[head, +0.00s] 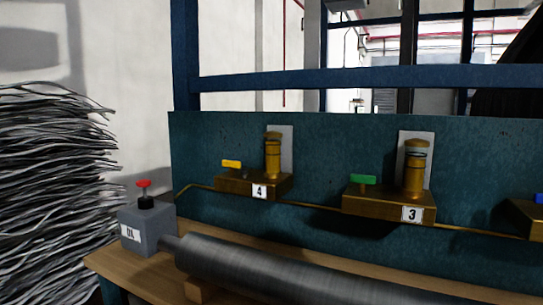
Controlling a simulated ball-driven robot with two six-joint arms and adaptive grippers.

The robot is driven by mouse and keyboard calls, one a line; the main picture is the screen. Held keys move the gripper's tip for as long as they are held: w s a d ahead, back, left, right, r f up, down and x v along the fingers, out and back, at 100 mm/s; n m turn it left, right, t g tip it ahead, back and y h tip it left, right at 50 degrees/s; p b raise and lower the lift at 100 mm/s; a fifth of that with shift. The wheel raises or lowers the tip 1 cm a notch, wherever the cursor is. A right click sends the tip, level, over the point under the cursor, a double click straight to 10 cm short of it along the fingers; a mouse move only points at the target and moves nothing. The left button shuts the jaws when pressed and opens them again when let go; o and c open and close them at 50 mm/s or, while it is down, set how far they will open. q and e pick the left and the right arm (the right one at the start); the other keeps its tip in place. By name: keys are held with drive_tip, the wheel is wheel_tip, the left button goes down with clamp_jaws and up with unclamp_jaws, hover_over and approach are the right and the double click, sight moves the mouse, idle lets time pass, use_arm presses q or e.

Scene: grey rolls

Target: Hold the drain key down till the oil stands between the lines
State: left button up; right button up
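Two brass oilers are mounted on the teal panel. The one labelled 4 (254,184) has a yellow key (231,164) and an upright sight tube (272,158). The one labelled 3 (389,201) has a green key (363,179) and an upright sight tube (415,170). A dark band shows near the top of the right tube, but the oil level and lines are too small to read. A blue key (539,198) of another unit is cut off at the right edge. Which key is the drain key, I cannot tell. Neither of my grippers is in view.
A grey box (147,232) with a red knob (143,184) stands at the left end of the wooden bench (118,263). A long grey roll (260,271) lies in front of the panel. A thin brass pipe links the oilers. Stacked grey sheets (50,190) stand at left.

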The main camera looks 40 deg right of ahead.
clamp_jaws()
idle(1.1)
